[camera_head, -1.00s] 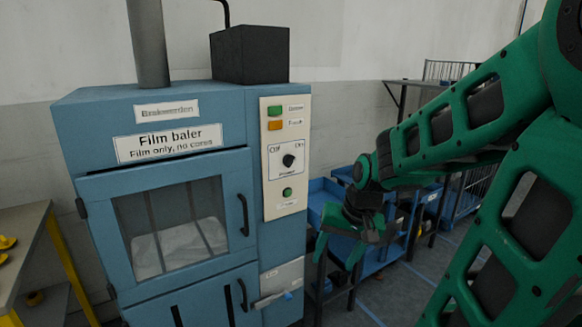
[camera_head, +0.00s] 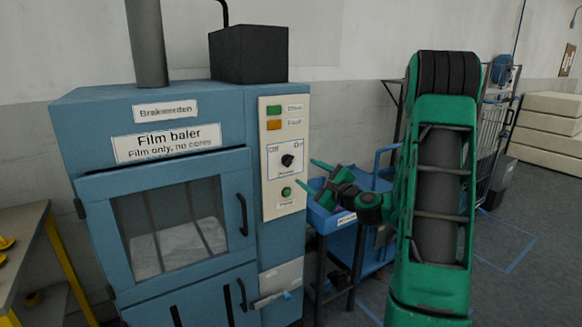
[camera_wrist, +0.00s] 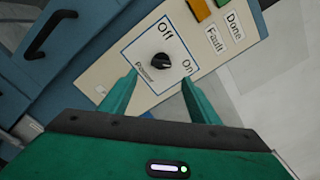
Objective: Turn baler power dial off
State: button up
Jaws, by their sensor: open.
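The black power dial (camera_head: 287,160) sits on the cream control panel (camera_head: 271,205) of the blue film baler (camera_head: 100,110). It has "Off" at its upper left and "On" at its upper right. In the wrist view the dial (camera_wrist: 160,61) lies between and beyond the fingertips, with "Off" above it and "On" to its right. Its exact pointer setting is hard to tell. My green gripper (camera_head: 307,173) is open and empty, its fingers pointing at the panel just right of the dial. In the wrist view my gripper (camera_wrist: 164,88) does not visibly touch the dial.
A green button (camera_head: 286,191) sits below the dial, and green (camera_head: 274,110) and orange (camera_head: 274,125) indicators above it. A door handle (camera_head: 243,214) sticks out left of the panel. A blue cart (camera_head: 375,185) stands right of the baler. Open floor lies further right.

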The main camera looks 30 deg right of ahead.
aim_at(291, 163)
jog(key=w, duration=1)
jog(key=shift+w, duration=0.4)
jog(key=c, duration=1.1)
